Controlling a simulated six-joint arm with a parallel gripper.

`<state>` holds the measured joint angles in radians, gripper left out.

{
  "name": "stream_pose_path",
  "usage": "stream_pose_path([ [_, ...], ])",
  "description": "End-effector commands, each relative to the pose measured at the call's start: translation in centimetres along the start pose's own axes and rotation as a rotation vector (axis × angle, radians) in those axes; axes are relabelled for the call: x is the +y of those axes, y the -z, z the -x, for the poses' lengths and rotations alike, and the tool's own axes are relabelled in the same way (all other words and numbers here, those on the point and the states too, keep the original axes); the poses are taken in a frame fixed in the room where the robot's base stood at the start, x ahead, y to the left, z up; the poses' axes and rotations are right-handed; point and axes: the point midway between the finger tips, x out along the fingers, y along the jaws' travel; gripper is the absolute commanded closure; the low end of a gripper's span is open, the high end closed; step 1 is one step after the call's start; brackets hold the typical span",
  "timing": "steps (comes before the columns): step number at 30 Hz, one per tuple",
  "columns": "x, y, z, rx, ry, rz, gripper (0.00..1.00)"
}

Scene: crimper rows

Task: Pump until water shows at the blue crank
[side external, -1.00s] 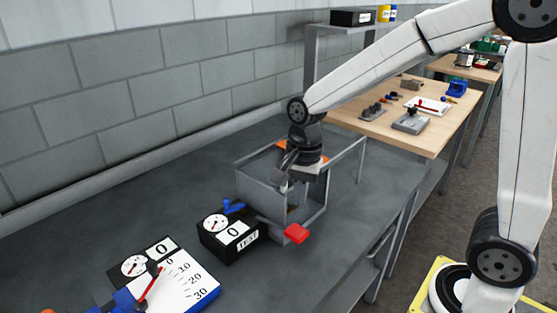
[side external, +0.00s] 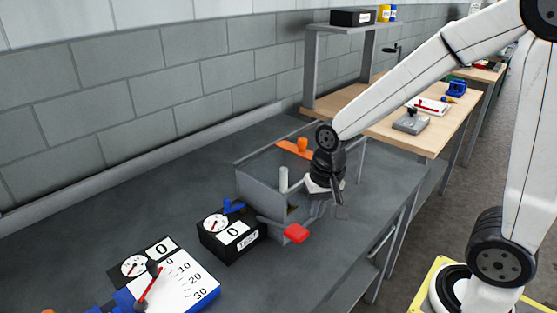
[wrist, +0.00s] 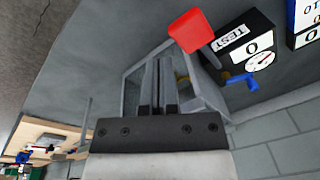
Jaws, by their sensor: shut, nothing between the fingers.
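The blue crank (side external: 233,207) sits on top of a black box labelled TEST, with a dial and a "0" display. It also shows in the wrist view (wrist: 240,80). Beside the box stands a grey open-framed unit (side external: 262,196) with a red handle (side external: 297,233) sticking out at the front. The red handle is large in the wrist view (wrist: 191,30), beyond my fingertips and apart from them. My gripper (wrist: 158,62) is shut and empty, pointing down at the unit's right front side. No water is visible at the crank.
An orange piece (side external: 295,148) lies at the unit's back, and a pale post (side external: 283,180) stands inside. A second gauge with a numbered white board (side external: 185,283) is at front left. A wooden table (side external: 440,135) stands behind. The bench's left side is clear.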

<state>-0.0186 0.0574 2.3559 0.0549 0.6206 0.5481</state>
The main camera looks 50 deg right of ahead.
Motion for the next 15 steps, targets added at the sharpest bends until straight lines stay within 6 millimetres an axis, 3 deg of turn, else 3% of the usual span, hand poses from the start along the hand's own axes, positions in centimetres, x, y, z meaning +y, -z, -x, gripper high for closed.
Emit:
stream_pose_path([
  [15,2.0,-1.5,-1.6,0.082,0.008,0.363,1.00],
])
